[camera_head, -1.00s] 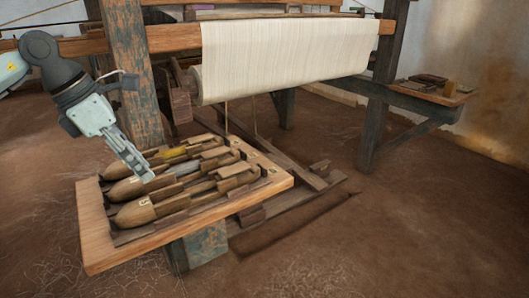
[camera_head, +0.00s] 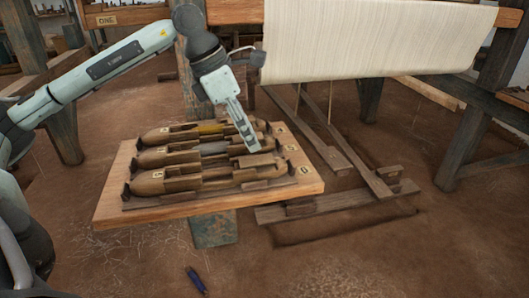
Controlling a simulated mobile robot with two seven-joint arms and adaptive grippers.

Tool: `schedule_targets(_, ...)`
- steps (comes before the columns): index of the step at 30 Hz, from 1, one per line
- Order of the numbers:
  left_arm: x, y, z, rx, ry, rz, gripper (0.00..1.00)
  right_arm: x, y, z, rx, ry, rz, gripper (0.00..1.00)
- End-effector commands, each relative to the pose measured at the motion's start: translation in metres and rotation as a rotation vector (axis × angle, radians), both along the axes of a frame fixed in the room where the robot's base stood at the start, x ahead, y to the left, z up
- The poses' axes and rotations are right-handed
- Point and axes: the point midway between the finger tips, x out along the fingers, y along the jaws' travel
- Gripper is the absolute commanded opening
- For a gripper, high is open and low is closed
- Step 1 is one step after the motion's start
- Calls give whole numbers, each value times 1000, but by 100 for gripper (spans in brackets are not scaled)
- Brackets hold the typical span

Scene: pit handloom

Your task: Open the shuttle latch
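Three wooden boat-shaped shuttles lie side by side in cradles on a wooden board (camera_head: 112,208). The front shuttle (camera_head: 150,184) is plain brown, the middle shuttle (camera_head: 153,159) has a greyish insert, and the back shuttle (camera_head: 157,136) has a yellowish one. My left gripper (camera_head: 252,147) points down over the right part of the shuttles, its fingertips close to the middle one. I cannot tell whether it touches. The fingers look close together and hide part of the shuttles. The latch cannot be made out at this size. My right gripper is not in view.
The loom's white cloth (camera_head: 370,40) hangs behind the board on the right. Wooden treadles (camera_head: 360,165) lie on the floor right of the board. A dark blue pen-like object (camera_head: 196,280) lies on the floor in front.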

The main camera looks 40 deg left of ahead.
Motion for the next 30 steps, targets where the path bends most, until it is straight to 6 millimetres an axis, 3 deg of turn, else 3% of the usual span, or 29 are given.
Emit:
schedule_targets(3,5,-6,-21,-1,4,-2,28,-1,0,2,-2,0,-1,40)
schedule_targets(9,13,-12,-44,-1,3,-1,28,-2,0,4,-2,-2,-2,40)
schedule_targets(20,16,-14,-52,0,1,0,28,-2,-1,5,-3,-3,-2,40)
schedule_targets(27,16,-14,-52,0,1,0,2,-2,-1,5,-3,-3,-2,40)
schedule_targets(30,16,-14,-52,0,1,0,0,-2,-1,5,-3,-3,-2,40)
